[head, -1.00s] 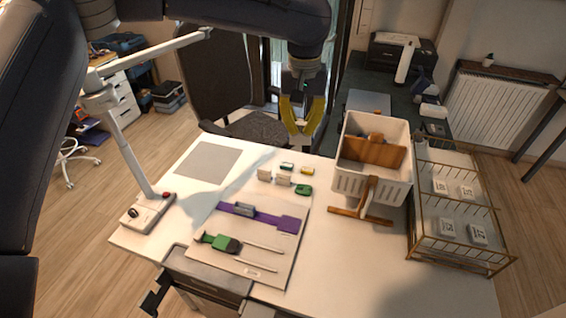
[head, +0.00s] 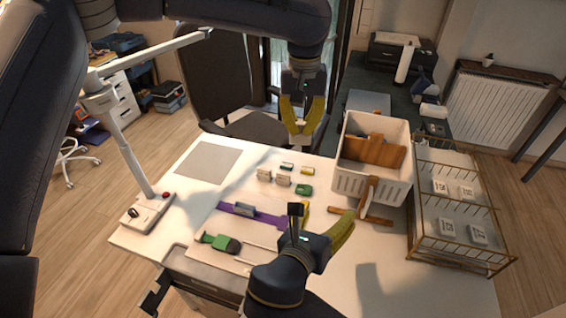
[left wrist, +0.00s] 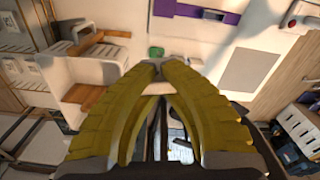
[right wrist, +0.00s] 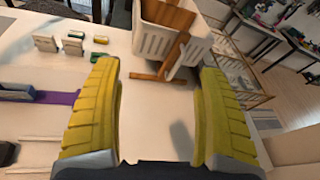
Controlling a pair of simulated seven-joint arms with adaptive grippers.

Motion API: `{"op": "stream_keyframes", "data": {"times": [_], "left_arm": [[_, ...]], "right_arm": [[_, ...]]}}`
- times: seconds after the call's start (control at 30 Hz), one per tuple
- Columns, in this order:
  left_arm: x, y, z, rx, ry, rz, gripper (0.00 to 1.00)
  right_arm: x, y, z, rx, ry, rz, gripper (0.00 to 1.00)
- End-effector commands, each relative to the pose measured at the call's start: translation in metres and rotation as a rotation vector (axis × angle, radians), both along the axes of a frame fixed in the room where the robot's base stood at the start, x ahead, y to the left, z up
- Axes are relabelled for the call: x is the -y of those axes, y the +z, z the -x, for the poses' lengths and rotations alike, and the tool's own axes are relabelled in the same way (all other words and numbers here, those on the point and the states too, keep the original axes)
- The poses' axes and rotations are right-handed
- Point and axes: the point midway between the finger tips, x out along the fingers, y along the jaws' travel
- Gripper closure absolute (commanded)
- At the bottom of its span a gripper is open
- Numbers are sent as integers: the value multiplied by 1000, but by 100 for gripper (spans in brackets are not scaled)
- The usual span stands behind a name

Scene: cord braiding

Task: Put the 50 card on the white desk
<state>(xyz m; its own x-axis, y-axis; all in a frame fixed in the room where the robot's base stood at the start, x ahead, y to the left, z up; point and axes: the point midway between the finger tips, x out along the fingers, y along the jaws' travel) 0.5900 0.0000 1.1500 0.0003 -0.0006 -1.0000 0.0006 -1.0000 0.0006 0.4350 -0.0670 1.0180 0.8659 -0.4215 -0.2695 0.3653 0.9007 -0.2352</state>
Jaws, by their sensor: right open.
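Several small white cards with printed numbers, such as this one (head: 447,227), lie in the gold wire basket (head: 425,256) at the right of the head view. The digits are too small to tell surely which is the 50 card. The white desk (head: 385,250) fills the middle.
A white bin (head: 350,187) with wooden pieces and a wooden stand (head: 372,216) stand between my right gripper and the wire basket. Small blocks (head: 283,180), a purple strip (head: 232,209) and a green-handled tool (head: 220,242) lie left. The desk's front right is clear.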

Motion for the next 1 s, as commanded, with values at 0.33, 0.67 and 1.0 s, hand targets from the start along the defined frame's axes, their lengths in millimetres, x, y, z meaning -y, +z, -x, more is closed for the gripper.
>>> {"op": "stream_keyframes", "data": {"times": [0.33,0.67,1.0], "left_arm": [[0,0,0,0,0,0,100],[0,0,0,0,0,0,100],[0,0,0,0,0,0,100]], "right_arm": [[-79,94,-31,155,125,-150,24],[-98,121,-39,197,165,-184,24],[-87,115,-84,199,164,-182,24]]}}
